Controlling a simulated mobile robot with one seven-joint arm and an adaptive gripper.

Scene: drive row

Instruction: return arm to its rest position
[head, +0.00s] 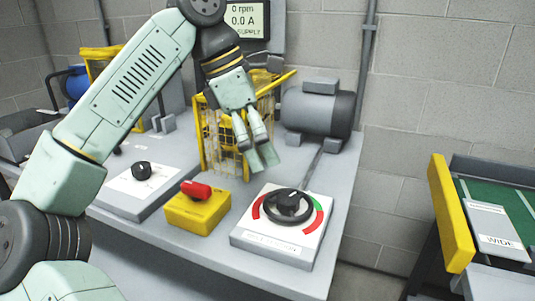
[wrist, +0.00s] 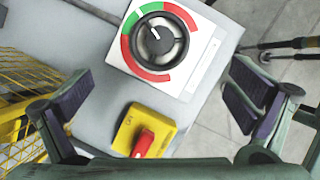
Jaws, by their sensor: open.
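My arm reaches over the bench in the head view, and my gripper (head: 262,148) hangs above the bench top in front of the yellow cage. In the wrist view my gripper (wrist: 160,98) has its fingers wide apart with nothing between them. Beyond the fingers are a white panel with a black dial (wrist: 158,40) ringed in red and green, and a yellow box with a red switch (wrist: 145,143). The gripper touches neither of them. In the head view the dial (head: 289,206) is to the right of the red switch (head: 196,190).
A grey motor (head: 317,108) stands right of the yellow cage (head: 221,142). A black knob panel (head: 141,171) is at the left of the bench (head: 318,257). A readout (head: 246,18) shows 0 rpm and 0.0 A. A yellow-ended green conveyor (head: 451,213) stands right, beyond a floor gap.

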